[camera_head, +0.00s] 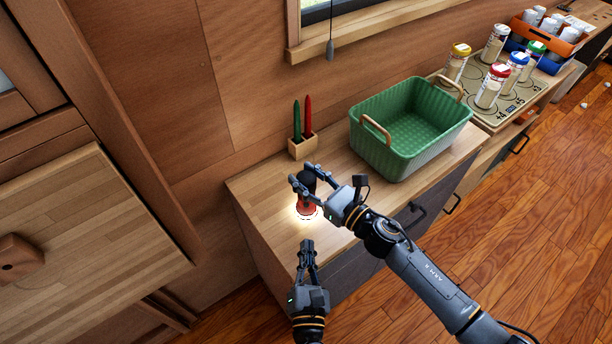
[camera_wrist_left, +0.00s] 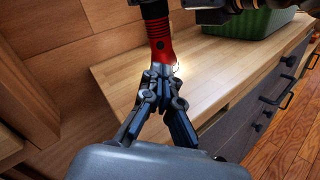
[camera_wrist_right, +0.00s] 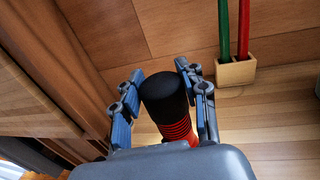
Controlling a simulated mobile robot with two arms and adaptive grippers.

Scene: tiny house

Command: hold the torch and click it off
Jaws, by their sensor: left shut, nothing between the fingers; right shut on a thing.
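The torch (camera_head: 306,208) has a black end and a red ribbed head. It is upright, head down, over the wooden counter, and a bright glow spreads below its head. My right gripper (camera_head: 301,183) is shut on its black upper part. The torch's black end also shows between the fingers in the right wrist view (camera_wrist_right: 165,95). My left gripper (camera_head: 307,245) is shut and empty, in front of and below the torch in the head view. In the left wrist view, its fingertips (camera_wrist_left: 163,72) appear just under the torch's red part (camera_wrist_left: 159,38); I cannot tell whether they touch.
A wooden holder (camera_head: 302,147) with a green and a red stick stands behind the torch. A green basket (camera_head: 446,145) is to its right on the counter (camera_head: 262,194). Farther right, several jars stand on a mat (camera_head: 513,112). The counter's front edge is close to my left gripper.

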